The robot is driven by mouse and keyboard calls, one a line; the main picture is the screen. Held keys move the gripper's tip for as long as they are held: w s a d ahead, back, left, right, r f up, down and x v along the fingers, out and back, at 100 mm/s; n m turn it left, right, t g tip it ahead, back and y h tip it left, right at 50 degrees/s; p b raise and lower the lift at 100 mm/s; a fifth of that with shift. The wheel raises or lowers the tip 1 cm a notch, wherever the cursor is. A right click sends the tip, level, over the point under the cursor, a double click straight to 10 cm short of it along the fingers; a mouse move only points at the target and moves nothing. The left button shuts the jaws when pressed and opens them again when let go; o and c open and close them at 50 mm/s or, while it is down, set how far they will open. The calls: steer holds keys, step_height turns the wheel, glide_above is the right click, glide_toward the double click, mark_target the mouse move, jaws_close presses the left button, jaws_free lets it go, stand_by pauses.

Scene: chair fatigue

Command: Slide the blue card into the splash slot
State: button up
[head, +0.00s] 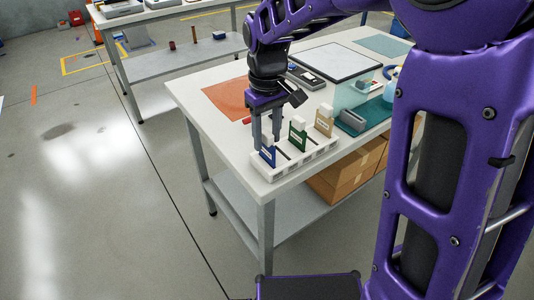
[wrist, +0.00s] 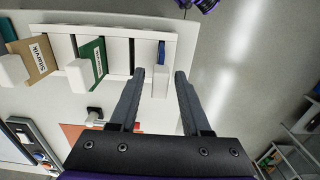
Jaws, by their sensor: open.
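The white slotted rack (head: 300,164) stands near the table's front corner. The blue card (head: 268,155) stands upright at the rack's left end in the head view. In the wrist view the blue card (wrist: 161,50) shows nearly edge-on, with a white block at its near end. My gripper (head: 267,143) is open above the card. In the wrist view its fingers (wrist: 160,74) lie either side of the white block, with visible gaps. A green card (head: 297,136) and a tan card (head: 323,119) stand farther along the rack. I cannot read which slot is splash.
An orange mat (head: 230,98) lies behind the rack. A clear bin (head: 352,94), a teal tray (head: 376,114) and a framed white board (head: 335,62) occupy the table's right and back. Cardboard boxes (head: 345,180) sit underneath. The table's left front is clear.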

jaws_close()
steer(key=shift+r, duration=0.1)
steer(key=shift+r+p, duration=1.85)
steer(key=shift+r, duration=0.1)
step_height(320, 180, up, 4)
steer(key=p, duration=0.3)
steer(key=shift+p, duration=0.35)
steer(key=shift+s, duration=0.1)
